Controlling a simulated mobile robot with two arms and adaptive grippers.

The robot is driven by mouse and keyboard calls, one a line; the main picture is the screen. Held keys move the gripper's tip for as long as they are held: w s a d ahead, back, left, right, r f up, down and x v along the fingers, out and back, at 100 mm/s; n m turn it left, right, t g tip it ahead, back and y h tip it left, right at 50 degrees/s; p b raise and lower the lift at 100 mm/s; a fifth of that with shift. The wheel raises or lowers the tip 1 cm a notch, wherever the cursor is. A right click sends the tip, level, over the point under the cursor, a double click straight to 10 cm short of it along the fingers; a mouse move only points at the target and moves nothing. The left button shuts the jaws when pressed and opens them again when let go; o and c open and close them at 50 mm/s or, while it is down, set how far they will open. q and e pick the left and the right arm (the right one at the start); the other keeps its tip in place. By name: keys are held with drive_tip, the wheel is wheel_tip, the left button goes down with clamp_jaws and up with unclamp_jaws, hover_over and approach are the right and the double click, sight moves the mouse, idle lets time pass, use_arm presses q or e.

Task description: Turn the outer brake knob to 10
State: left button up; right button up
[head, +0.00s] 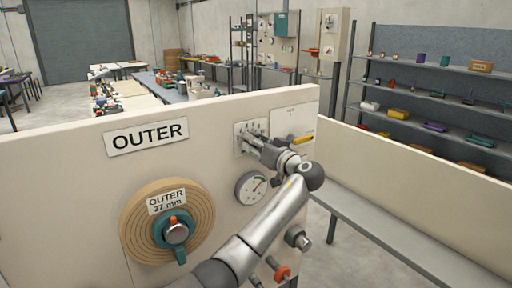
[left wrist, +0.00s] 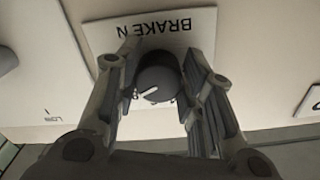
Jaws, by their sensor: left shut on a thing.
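The outer brake knob (left wrist: 158,78) is a dark grey round knob with a white pointer mark, seen in the left wrist view between my fingers. Its plate (left wrist: 150,30) reads "BRAKE N" upside down there. My left gripper (head: 252,140) is shut on the knob, with a finger on each side of it. In the head view my gripper covers most of the knob and part of its scale plate (head: 241,131). I cannot read which number the pointer meets. The panel carries an "OUTER" sign (head: 146,137). My right gripper is not in view.
A round dial gauge (head: 250,189) sits just below the brake plate. A yellow lever (head: 302,139) is to its right. An "OUTER 37 mm" spiral roll (head: 141,219) is at lower left. An orange knob (head: 282,272) is low by my arm. A low wall (head: 420,184) stands right.

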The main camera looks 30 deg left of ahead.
use_arm(q)
drive_tip(key=shift+m, duration=1.1)
drive_tip(key=o, duration=1)
drive_tip(key=shift+o, duration=0.2)
drive_tip(key=v, duration=1.2)
drive_tip(key=shift+f, duration=0.1)
